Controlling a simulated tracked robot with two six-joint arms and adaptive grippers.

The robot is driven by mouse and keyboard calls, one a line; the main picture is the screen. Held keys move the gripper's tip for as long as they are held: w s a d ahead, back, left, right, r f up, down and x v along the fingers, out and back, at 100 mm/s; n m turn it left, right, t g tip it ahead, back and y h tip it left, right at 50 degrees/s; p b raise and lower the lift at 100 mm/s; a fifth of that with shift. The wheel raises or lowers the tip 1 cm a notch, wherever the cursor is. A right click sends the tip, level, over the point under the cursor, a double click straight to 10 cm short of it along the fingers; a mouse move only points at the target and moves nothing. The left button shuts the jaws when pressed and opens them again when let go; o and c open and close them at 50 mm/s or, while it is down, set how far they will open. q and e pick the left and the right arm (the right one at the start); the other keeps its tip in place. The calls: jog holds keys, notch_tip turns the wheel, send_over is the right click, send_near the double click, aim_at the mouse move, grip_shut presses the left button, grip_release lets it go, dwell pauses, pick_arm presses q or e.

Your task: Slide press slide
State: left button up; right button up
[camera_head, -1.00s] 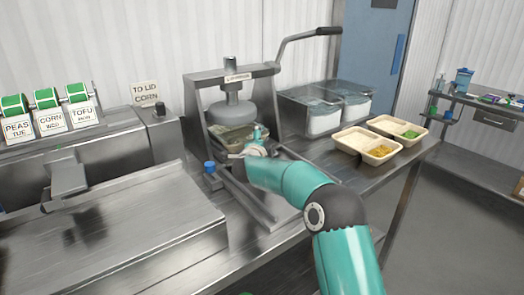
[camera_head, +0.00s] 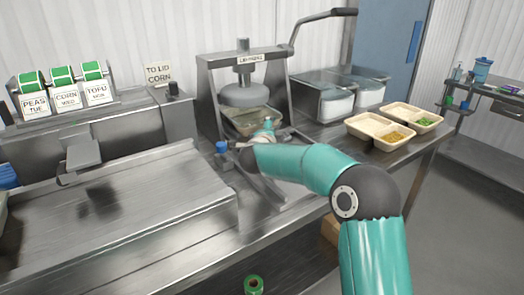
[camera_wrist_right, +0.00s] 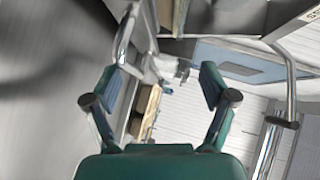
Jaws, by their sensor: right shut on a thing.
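The lid press (camera_head: 243,60) is a steel frame with a round plate (camera_head: 244,94) hanging above its slide (camera_head: 272,188). A shallow container (camera_head: 254,121) sits under the plate, at the back end of the slide. My right gripper (camera_head: 257,137) is at the slide's front, just before the container, and is shut on what seems to be the slide's handle. My arm and hand hide the grip in the head view. In the right wrist view my right fingers (camera_wrist_right: 158,95) stand apart, and what they hold is not clear. My left gripper is out of view.
The press lever (camera_head: 323,17) is raised to the upper right. Clear bins (camera_head: 337,98) and trays with yellow and green food (camera_head: 394,126) stand to the right. A flat steel platform (camera_head: 120,215) fills the left, with label rolls (camera_head: 62,78) behind it. A blue knob (camera_head: 221,147) is beside the slide.

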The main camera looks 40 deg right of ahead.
jog(key=shift+t, duration=0.3)
jog(key=r, duration=0.1)
jog(key=s+a+r, duration=0.1)
jog(key=a+r, duration=0.1)
jog(key=shift+s+r, duration=0.2)
jog(key=shift+r, duration=0.15)
jog(key=c, duration=0.4)
jog(key=shift+o, duration=0.2)
jog(key=f+b+v, duration=0.2)
jog(key=v, duration=1)
jog(key=shift+s+a+r+b, duration=0.15)
jog(key=shift+s+a+b, duration=0.2)
jog(key=shift+a, duration=0.2)
